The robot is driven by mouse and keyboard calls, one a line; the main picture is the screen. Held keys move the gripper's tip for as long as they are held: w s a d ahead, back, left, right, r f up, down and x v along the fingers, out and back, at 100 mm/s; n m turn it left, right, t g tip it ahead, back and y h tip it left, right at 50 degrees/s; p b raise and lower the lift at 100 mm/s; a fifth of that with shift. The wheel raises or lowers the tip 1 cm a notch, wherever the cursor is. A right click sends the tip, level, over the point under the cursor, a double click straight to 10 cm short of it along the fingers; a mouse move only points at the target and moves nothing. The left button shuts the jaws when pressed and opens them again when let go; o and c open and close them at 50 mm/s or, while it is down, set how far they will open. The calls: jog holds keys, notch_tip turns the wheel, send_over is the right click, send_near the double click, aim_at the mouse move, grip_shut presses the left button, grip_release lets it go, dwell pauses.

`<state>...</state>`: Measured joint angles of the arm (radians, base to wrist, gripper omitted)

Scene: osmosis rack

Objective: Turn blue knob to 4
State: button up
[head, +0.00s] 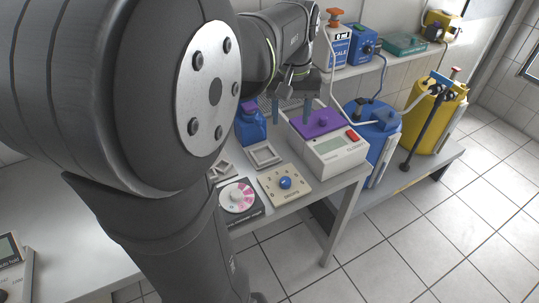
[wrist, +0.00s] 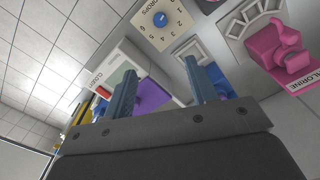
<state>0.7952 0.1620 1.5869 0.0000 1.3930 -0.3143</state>
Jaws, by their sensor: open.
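The blue knob (head: 285,183) sits in the middle of a square beige dial plate (head: 270,188) with numerals around it, at the front of the bench. In the wrist view the blue knob (wrist: 160,19) shows near the top edge, with numerals and the word DROPS on its plate (wrist: 147,35). Which numeral the knob points at is too small to tell. My gripper (head: 291,112) is open and empty, above and behind the dial, near the purple-topped machine. Its two fingers (wrist: 160,72) are apart in the wrist view, and the knob is beyond them, untouched.
A white machine with a purple lid (head: 319,123) stands right of the dial. A pink-and-white disc (head: 238,196) lies left of it, a grey square frame (head: 264,155) and blue bottle (head: 251,125) behind. The wrist view shows a pink object (wrist: 275,45) at right.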

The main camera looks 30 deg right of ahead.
notch_tip(320, 180, down, 5)
jog(key=n, duration=0.6)
send_near(285, 180)
notch_tip(285, 180, down, 9)
jog(key=shift+r, duration=0.1)
jog(key=shift+c, duration=0.2)
jog(key=c, duration=0.9)
